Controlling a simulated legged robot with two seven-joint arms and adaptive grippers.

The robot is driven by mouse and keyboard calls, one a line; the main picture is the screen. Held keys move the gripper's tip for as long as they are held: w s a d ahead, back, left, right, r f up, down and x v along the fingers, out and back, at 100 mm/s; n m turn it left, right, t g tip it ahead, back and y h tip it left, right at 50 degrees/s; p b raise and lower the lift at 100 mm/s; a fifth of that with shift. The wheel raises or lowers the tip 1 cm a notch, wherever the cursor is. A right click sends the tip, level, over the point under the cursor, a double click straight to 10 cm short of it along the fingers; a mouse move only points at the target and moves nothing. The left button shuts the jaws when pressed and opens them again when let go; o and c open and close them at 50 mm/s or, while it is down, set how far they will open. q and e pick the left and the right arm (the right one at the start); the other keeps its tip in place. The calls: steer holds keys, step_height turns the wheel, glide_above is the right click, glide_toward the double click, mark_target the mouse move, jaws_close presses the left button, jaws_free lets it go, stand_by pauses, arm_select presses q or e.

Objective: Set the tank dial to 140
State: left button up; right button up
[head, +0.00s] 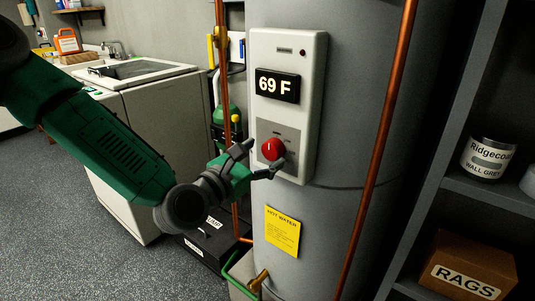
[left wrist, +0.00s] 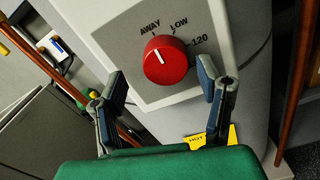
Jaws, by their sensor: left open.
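The tank dial is a round red knob (head: 273,149) on the white control panel (head: 311,75) of the grey tank (head: 352,70). The panel's display (head: 277,85) reads 69 F. In the left wrist view the red knob (left wrist: 166,60) has a white mark pointing up and left, roughly toward AWAY. LOW and 120 are printed to the right of it; no 140 label is visible. My left gripper (head: 265,156) is open in front of the knob. In the wrist view its fingertips (left wrist: 162,78) sit on either side below the knob, apart from each other, with no clear contact.
A copper pipe (head: 380,125) runs up the tank's right side, and another (head: 224,80) stands left of it. A yellow hot water label (head: 282,231) is below the panel. Shelves at right hold a paint can (head: 485,160) and a rags box (head: 465,270). A white washer (head: 150,100) stands left.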

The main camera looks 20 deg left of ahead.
arm_select(q)
steer(key=shift+w+d, duration=0.1)
steer(key=shift+w, duration=0.4)
steer(key=shift+w+d, duration=0.3)
steer(key=shift+d, duration=0.55)
steer(key=shift+a, duration=0.1)
steer(key=c, duration=0.8)
steer(key=shift+a, duration=0.15)
steer(key=c, duration=0.4)
steer(key=shift+o, duration=0.2)
steer(key=shift+a+f, duration=0.1)
steer(key=shift+a, duration=0.05)
arm_select(e)
steer(key=shift+d+f, duration=0.15)
steer(key=shift+d, duration=0.05)
steer(key=shift+d, duration=0.15)
